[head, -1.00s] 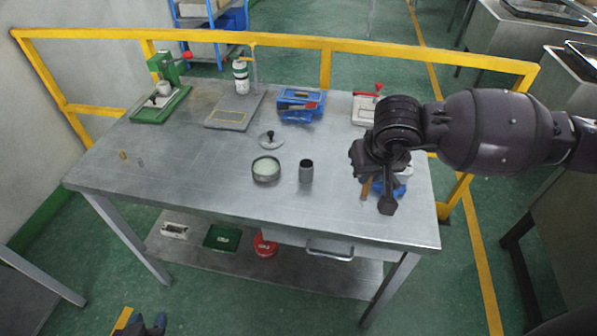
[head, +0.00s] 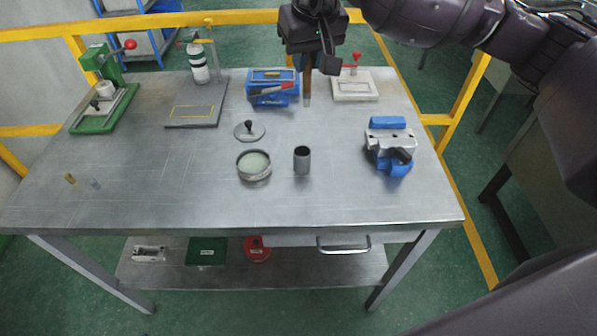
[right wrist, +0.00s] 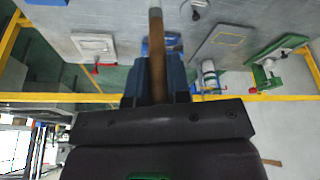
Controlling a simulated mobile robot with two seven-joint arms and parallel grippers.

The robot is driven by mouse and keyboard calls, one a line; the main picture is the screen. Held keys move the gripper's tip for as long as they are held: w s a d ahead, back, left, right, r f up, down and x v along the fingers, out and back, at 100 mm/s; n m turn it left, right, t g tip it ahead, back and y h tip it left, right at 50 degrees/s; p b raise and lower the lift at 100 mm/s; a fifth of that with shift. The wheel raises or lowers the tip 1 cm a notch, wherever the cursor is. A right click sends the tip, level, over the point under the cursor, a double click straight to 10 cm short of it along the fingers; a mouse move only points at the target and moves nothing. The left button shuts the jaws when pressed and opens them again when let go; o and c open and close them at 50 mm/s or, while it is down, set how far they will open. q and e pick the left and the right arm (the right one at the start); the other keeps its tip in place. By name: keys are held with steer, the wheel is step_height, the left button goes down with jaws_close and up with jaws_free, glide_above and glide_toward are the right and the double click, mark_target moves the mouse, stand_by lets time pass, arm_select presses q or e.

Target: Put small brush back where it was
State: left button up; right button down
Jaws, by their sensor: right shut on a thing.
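The small brush (head: 307,88), with a brown handle and a light tip, hangs upright, tip down, from my right gripper (head: 308,64). That gripper is shut on its handle. In the right wrist view the brush (right wrist: 157,55) runs up from between the fingers (right wrist: 156,88). In the head view it is just right of the blue tool holder (head: 273,88), near the table's back edge. The holder carries a few tools, one with a red part. In the wrist view the brush partly hides the blue holder. My left gripper is not in view.
A white stand with a red knob (head: 354,86) is right of the brush. A blue and silver clamp block (head: 390,142), a grey cup (head: 302,160), a round dish (head: 254,165) and a lid (head: 249,131) stand nearer. The yellow rail (head: 240,18) runs behind the table (head: 130,180).

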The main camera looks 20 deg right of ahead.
step_height(320, 180, down, 18)
steer(key=b, duration=0.1)
steer(key=shift+w+a+f, duration=0.15)
steer(key=shift+w+a, duration=0.1)
steer(key=shift+w, duration=0.15)
stand_by(0.4)
steer(key=shift+f+b, duration=0.1)
steer(key=shift+b, duration=0.2)
steer(key=shift+f, duration=0.15)
steer(key=c, duration=1.1)
jaws_free()
steer(key=shift+r, duration=0.2)
steer(key=p+v, duration=0.1)
steer(key=v, duration=1.1)
steer(key=shift+d+r, duration=0.1)
